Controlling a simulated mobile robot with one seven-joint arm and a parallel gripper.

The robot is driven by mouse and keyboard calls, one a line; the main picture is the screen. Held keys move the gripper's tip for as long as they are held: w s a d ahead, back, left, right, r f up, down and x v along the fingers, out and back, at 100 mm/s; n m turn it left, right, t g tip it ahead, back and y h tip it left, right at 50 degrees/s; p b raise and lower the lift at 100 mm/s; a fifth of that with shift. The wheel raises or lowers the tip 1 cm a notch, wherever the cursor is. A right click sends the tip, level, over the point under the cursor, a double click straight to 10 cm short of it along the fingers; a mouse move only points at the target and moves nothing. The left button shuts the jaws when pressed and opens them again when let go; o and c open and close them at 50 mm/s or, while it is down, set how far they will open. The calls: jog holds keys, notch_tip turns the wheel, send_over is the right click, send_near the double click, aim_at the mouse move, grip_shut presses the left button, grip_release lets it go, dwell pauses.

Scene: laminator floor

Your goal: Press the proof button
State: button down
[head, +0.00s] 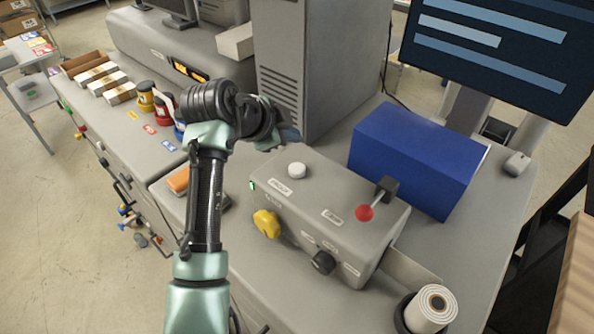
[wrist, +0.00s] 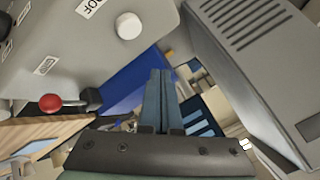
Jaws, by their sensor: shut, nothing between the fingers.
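The proof button is a round white knob (head: 296,170) on top of a grey control box (head: 315,208), above a label reading PROOF. It also shows in the wrist view as a white disc (wrist: 128,25), beside the partly cut-off label. My gripper (head: 291,134) is behind and above the button in the head view, apart from it. In the wrist view my gripper's blue-grey fingers (wrist: 159,75) are together and empty. They point past the button, which lies up and left of their tips.
The box also bears a red-knobbed lever (head: 365,212), a yellow knob (head: 266,223) and a black knob (head: 323,262). A tall grey cabinet (head: 300,70) stands close behind my gripper. A blue block (head: 415,155) stands right of the box, and a white roll (head: 432,305) in front.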

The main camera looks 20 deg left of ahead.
aim_at(293, 170)
notch_tip(293, 170, down, 6)
jog(key=b, duration=0.3)
dwell(1.9)
jog(key=shift+f+b, duration=0.35)
jog(key=shift+b, duration=0.15)
jog(key=shift+f+b, duration=0.5)
jog(key=shift+f, duration=0.1)
dwell(0.5)
jog(key=shift+r, duration=0.1)
jog(key=shift+r+p, duration=0.65)
jog(key=shift+r, duration=0.3)
jog(key=shift+r, duration=0.1)
jog(key=shift+r+p, duration=1.65)
jog(key=shift+r, duration=0.8)
